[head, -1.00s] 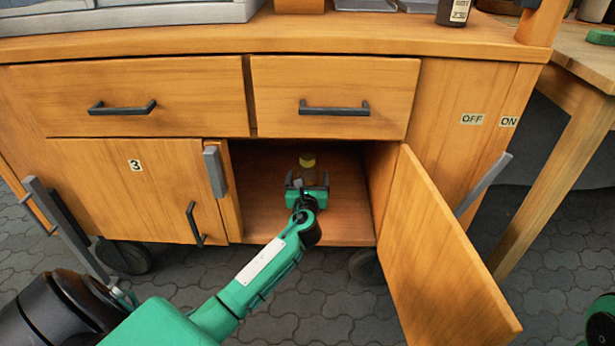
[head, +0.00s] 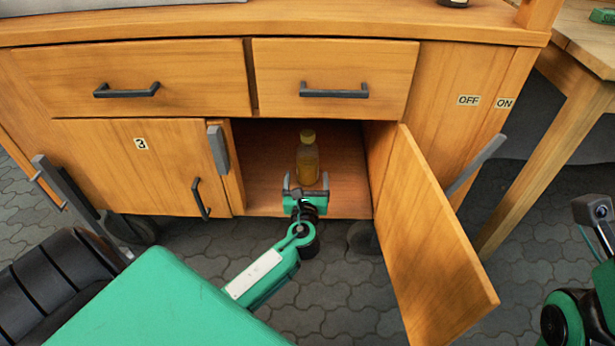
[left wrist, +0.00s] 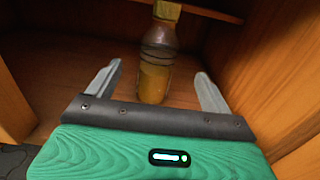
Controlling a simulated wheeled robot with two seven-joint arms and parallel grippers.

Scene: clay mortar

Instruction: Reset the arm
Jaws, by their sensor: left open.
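My left gripper (head: 306,184) is open and empty at the front of the open cabinet compartment. In the left wrist view its two grey fingers (left wrist: 158,85) stand wide apart. A bottle (head: 307,160) with a yellow cap and yellowish content stands upright on the compartment floor beyond the fingertips; it also shows in the left wrist view (left wrist: 156,70), apart from both fingers. My right gripper (head: 600,210) shows only in part at the right edge, and its jaws cannot be made out.
The open cabinet door (head: 432,240) swings out to the right of my left arm. A closed door marked 3 (head: 150,165) is on the left. Two closed drawers (head: 335,85) are above. A wooden table (head: 580,70) stands at the right.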

